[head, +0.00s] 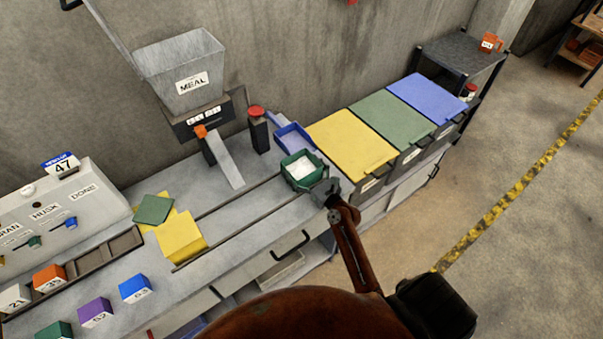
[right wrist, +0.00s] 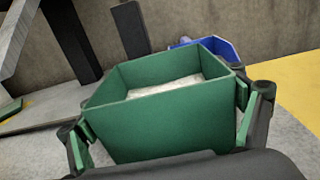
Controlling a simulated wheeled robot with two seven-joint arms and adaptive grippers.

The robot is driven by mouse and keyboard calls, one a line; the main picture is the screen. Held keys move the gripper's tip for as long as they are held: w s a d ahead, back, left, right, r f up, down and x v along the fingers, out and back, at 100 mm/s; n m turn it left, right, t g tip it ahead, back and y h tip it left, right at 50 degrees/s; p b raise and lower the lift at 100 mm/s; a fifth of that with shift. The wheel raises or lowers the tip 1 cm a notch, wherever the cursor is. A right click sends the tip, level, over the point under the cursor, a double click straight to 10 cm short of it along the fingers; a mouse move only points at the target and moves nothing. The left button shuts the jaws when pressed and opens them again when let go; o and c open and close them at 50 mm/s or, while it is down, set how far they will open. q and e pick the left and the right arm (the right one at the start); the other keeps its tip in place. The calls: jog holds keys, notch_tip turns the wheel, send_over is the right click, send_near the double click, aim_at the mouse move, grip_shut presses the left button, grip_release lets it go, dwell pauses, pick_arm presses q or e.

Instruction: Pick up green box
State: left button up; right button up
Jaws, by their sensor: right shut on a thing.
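The green box (head: 298,181) is an open-topped box with white material inside, near the right end of the counter. In the right wrist view the green box (right wrist: 160,125) fills the middle, with the pale contents below its rim. My right gripper (head: 318,186) is shut on the green box, and its fingers (right wrist: 165,133) lie along the left and right sides. I cannot tell whether the box touches the counter. My left gripper is not in view.
A blue tray (head: 293,137) stands just behind the green box. Yellow (head: 350,143), green (head: 392,119) and blue (head: 426,96) lidded bins stand to the right. The MEAL hopper (head: 181,75) with a chute is at the left. Numbered blocks (head: 95,312) sit at the counter's front left.

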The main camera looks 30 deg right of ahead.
jog(key=c, duration=1.3)
jog(key=shift+r, duration=0.1)
jog(key=shift+c, duration=0.5)
jog(key=shift+r, duration=0.15)
